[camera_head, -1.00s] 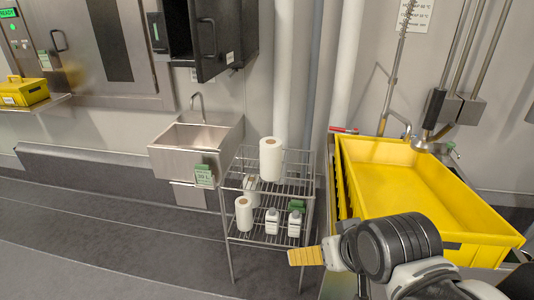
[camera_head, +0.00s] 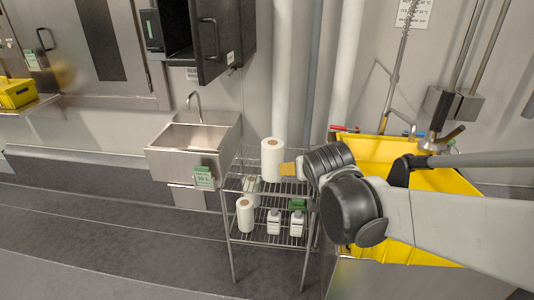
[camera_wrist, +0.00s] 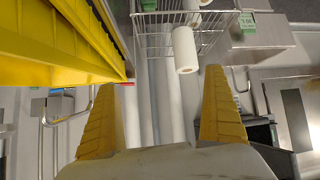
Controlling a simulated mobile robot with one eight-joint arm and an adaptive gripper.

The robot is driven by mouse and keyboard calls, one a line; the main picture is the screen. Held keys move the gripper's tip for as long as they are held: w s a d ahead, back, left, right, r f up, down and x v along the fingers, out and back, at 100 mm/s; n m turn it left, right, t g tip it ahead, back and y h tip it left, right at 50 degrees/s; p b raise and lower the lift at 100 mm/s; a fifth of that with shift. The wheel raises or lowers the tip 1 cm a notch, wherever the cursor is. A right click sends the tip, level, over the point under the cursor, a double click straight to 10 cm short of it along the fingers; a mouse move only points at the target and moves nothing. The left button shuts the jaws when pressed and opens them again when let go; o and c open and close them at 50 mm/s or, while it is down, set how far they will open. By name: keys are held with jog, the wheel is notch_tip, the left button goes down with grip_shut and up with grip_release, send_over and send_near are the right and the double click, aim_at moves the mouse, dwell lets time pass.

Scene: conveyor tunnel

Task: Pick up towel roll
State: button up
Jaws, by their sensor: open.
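A white towel roll (camera_head: 272,160) stands upright on the top shelf of the wire rack (camera_head: 264,186). My gripper (camera_head: 288,169) is just right of this roll in the head view, its yellow finger close to the roll's edge; I cannot tell whether they touch. In the wrist view my gripper (camera_wrist: 160,92) has its two yellow fingers wide apart with nothing between them. A white roll (camera_wrist: 185,50) shows there beyond the fingertips, between and above them. Two more white rolls, one at the front left (camera_head: 245,215) and one behind it (camera_head: 250,190), are lower on the rack.
White bottles (camera_head: 274,222) and a green item (camera_head: 297,205) are on the rack's lower shelf. A steel sink (camera_head: 195,145) is left of the rack. A yellow bin (camera_head: 385,150) stands to the right, partly behind my arm. White pipes (camera_head: 346,65) run up the wall behind.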

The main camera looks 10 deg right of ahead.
jog(key=w+f+t, duration=0.1)
jog(key=w, duration=0.7)
jog(key=t+p, duration=0.2)
jog(key=t, duration=0.1)
send_near(273, 162)
notch_tip(273, 162, up, 5)
jog(key=d, duration=0.3)
jog(key=shift+t, duration=0.7)
jog(key=w+f, duration=0.1)
jog(key=f, duration=0.1)
jog(key=w+a+f, duration=0.1)
jog(key=f, duration=0.1)
jog(key=w+a+f, duration=0.1)
jog(key=f, duration=0.2)
jog(key=shift+w+a+p, duration=0.15)
jog(key=shift+w+p, duration=0.15)
jog(key=shift+w, duration=0.1)
jog(key=b+x, duration=0.1)
jog(key=x, duration=0.3)
jog(key=shift+w+f, duration=0.1)
jog(key=shift+w, duration=0.3)
jog(key=b+x, duration=0.3)
jog(key=x, duration=0.2)
jog(key=shift+w, duration=0.25)
jog(key=c, duration=1.3)
